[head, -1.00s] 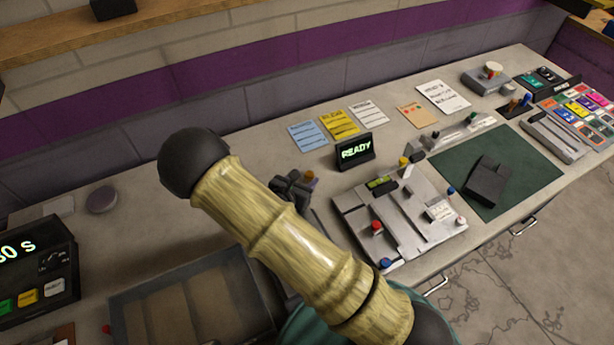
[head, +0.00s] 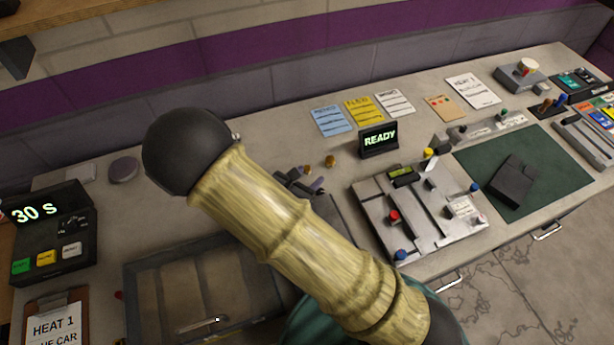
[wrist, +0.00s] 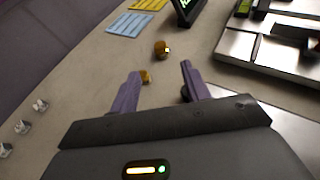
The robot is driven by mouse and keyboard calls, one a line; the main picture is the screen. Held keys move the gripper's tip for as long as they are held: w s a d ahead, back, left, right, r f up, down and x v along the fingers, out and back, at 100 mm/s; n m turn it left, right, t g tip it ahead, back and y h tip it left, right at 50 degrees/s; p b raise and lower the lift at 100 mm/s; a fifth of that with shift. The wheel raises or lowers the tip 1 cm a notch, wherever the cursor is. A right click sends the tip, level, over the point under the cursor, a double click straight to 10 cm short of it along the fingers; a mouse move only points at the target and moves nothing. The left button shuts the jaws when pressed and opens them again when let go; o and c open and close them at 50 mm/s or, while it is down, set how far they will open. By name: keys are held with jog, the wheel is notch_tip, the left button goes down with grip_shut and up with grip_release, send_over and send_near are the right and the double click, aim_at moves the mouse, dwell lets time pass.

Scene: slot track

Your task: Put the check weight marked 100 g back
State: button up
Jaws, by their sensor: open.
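My gripper (head: 302,184) is open and low over the bench, and it also shows in the wrist view (wrist: 160,72) with its purple-grey fingers apart. Two small brass-coloured pieces, which look like check weights, stand just beyond it. The nearer brass piece (wrist: 145,77) is beside the left fingertip, partly hidden, and shows in the head view (head: 306,168). The farther brass piece (wrist: 161,49) stands clear of the fingers, and also shows in the head view (head: 331,161). I cannot read any marking, so I cannot tell which is 100 g.
A READY display (head: 378,140) and a grey slotted plate (head: 377,213) with coloured knobs stand to the right. An open tray (head: 135,293) lies front left, near a 30 S timer (head: 75,246). Several small silver pieces (wrist: 22,127) lie left in the wrist view. Cards lie behind.

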jog(key=s+d+r+m+g, duration=0.2)
jog(key=s+d+m+g, duration=0.25)
jog(key=d+m, duration=0.25)
jog(key=s+d+r+m+g, duration=0.2)
jog(key=s+d+m+g, duration=0.1)
jog(key=d+m+g, duration=0.3)
jog(key=s+d+r+m+t+y, duration=0.1)
jog(key=s+d+r+m+y, duration=0.2)
jog(key=r+m+y, duration=0.4)
jog(key=d+r+m, duration=0.1)
jog(key=m, duration=0.8)
jog(key=shift+r+m+t, duration=0.35)
jog(key=shift+r+m, duration=0.05)
